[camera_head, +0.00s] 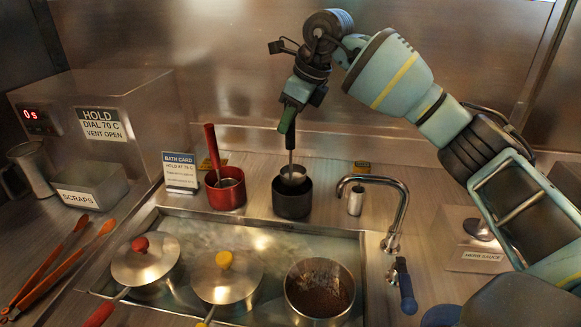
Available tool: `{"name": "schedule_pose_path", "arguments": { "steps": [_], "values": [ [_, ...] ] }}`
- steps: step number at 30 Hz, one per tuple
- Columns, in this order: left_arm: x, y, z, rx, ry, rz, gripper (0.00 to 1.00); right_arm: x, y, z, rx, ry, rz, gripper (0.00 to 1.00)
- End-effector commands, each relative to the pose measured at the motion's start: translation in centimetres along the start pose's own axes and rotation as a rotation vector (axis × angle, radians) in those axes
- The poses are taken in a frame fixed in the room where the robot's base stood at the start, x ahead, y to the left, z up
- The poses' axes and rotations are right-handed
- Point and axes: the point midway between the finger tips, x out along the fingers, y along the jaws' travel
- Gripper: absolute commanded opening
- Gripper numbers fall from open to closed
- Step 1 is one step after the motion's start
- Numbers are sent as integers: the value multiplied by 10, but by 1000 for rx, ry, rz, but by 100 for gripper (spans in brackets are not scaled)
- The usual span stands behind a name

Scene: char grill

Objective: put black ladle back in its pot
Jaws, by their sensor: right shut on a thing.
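The black ladle (291,152) hangs upright, its dark handle in my right gripper (291,106), which is shut on it. Its metal bowl (293,175) is at the mouth of the black pot (292,206), overlapping the rim in the picture. I cannot tell how far inside the bowl is. The black pot stands on the counter behind the sunken bath. My right arm reaches in from the right, above the counter. My left gripper is not in view.
A red pot (226,199) with a red-handled ladle (212,148) stands just left of the black pot. A tap (403,207) is to the right. Two lidded pans and an open pan (319,264) sit in the bath (215,229). Orange tongs (62,266) lie at left.

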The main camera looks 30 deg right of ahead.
Motion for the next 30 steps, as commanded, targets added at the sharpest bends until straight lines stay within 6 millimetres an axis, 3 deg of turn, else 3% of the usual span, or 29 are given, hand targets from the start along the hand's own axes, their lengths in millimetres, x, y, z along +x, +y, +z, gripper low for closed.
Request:
{"name": "schedule_pose_path", "arguments": {
  "steps": [5, 14, 22, 30],
  "values": [
    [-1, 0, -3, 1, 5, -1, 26, 23, 1, -11, 1, 0, -1, 0],
    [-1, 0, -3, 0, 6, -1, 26, 32, 1, -14, -1, -1, -2, 0],
    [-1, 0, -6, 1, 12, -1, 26, 60, 3, -27, 0, 0, -1, 0],
    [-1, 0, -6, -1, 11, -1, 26, 63, 3, -28, -1, -1, -2, 0]
  ]
}}
